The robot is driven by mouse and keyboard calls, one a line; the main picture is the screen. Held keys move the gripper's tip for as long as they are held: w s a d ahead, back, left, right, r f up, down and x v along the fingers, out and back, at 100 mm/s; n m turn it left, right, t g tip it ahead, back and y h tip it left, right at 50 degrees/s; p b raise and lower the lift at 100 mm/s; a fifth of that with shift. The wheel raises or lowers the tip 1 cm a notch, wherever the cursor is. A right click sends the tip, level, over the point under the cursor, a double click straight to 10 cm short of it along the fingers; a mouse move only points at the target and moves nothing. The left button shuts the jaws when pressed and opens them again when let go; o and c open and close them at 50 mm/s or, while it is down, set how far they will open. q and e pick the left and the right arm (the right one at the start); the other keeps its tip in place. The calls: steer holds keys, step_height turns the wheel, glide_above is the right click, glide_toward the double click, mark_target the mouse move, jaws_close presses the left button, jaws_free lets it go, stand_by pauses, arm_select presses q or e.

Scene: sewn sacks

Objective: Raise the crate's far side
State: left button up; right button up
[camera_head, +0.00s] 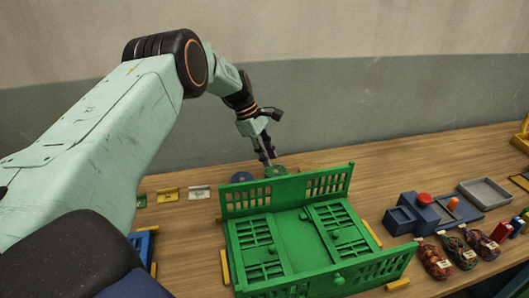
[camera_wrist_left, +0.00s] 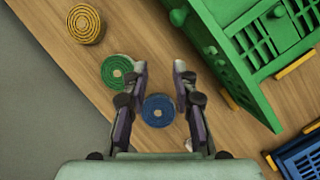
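The green crate (camera_head: 285,240) sits on the wooden table; it also shows at the upper right of the left wrist view (camera_wrist_left: 235,75). Its far side (camera_head: 290,190) and near side (camera_head: 375,270) appear to stand up. Two slotted panels with knobs lie flat between them. My left gripper (camera_head: 268,160) points down just behind the far side, apart from it as far as I can see. In the left wrist view its fingers (camera_wrist_left: 160,72) are spread with nothing between them. My right gripper is not in view.
Green (camera_wrist_left: 118,72), blue (camera_wrist_left: 158,110) and yellow (camera_wrist_left: 85,24) coils lie behind the crate. A blue crate (camera_head: 143,243) is at the left. A blue block set (camera_head: 430,211), a grey tray (camera_head: 486,193) and netted sacks (camera_head: 458,250) stand at the right.

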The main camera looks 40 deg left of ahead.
arm_select(q)
steer(key=shift+w+a+r, duration=0.25)
steer(key=shift+a+r, duration=0.05)
steer(key=shift+a, duration=0.35)
steer(key=shift+s, duration=0.1)
steer(key=v, duration=1.2)
